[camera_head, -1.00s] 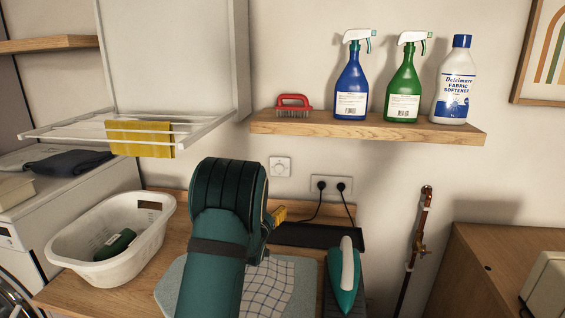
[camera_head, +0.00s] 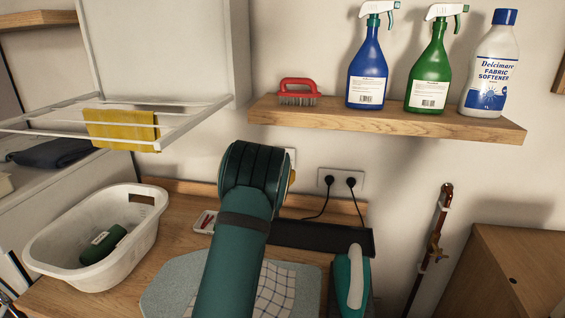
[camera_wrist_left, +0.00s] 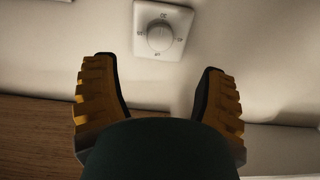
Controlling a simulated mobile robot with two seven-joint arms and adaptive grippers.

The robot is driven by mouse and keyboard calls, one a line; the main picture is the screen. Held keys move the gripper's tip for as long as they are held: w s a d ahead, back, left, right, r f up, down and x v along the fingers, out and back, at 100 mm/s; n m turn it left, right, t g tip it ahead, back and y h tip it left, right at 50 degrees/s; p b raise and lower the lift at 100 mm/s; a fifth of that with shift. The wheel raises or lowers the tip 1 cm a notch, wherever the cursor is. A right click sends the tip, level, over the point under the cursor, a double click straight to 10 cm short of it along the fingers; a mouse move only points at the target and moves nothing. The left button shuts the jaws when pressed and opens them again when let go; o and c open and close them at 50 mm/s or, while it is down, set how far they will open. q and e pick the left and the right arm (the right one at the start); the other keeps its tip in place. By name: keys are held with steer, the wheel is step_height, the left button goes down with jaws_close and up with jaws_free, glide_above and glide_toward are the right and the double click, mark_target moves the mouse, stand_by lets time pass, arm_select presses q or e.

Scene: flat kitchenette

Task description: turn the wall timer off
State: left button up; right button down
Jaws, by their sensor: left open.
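The wall timer (camera_wrist_left: 163,28) is a white square plate with a round knob (camera_wrist_left: 160,37) and small marks around it. It is on the wall at the top middle of the left wrist view. In the head view only a sliver of its plate (camera_head: 292,156) shows beside my arm. My left gripper (camera_wrist_left: 158,78) is open, its two yellow-and-black fingers spread wide, below and to either side of the knob, with nothing between them. I cannot read the knob's setting. In the head view my left arm hides most of the gripper. My right gripper is not in view.
A wooden shelf (camera_head: 330,118) with a red brush (camera_head: 298,92) and several bottles is above. A double socket (camera_head: 341,181) with two plugs is right of the timer. An iron (camera_head: 352,280) and a white basket (camera_head: 75,262) stand on the counter.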

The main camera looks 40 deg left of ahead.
arm_select(q)
steer(key=x, duration=0.8)
steer(key=shift+w+a, duration=0.2)
steer(key=shift+w, duration=0.15)
jaws_close()
